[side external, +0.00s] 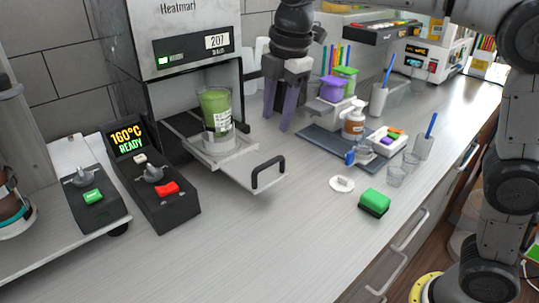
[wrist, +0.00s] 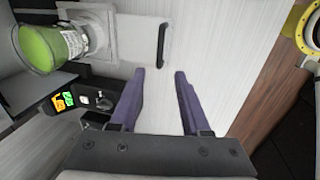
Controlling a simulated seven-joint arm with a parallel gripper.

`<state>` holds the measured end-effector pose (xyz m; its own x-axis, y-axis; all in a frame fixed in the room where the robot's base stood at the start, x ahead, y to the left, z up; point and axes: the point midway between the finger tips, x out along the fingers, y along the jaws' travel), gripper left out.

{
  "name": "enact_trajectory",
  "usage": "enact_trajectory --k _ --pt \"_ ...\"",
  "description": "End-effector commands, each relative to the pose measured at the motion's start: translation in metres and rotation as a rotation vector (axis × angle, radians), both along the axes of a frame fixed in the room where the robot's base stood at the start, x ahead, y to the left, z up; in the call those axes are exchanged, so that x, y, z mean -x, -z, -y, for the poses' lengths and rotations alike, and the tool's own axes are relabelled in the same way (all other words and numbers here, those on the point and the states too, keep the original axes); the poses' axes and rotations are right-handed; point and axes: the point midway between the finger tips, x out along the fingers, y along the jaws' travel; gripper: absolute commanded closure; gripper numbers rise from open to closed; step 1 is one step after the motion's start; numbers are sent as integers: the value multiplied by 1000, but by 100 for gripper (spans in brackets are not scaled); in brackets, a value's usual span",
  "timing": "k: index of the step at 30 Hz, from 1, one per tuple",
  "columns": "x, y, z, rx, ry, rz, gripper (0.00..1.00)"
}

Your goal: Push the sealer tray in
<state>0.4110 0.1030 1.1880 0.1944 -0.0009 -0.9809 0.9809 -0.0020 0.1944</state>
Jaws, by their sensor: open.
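The sealer tray (side external: 253,166) is a pale flat plate pulled out of the sealer, with a black handle (side external: 268,172) at its outer end. A cup (side external: 218,118) with green contents stands on the tray's inner part, partly under the sealer (side external: 195,40). My gripper (side external: 278,122) is above the counter, behind and to the right of the cup, fingers pointing down. Its two purple fingers are apart with nothing between them. In the wrist view, the handle (wrist: 161,45) lies ahead of the open fingers (wrist: 161,72), apart from them, and the cup (wrist: 48,47) is at the upper left.
Several cups and bottles stand farther back. The front counter is clear.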

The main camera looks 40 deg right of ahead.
Motion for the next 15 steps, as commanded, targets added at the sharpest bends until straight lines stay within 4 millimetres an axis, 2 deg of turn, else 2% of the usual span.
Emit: enact_trajectory --k 9,15 --pt "-11 63 1 1 1 -4 53" --pt "-18 94 1 1 2 -2 53"
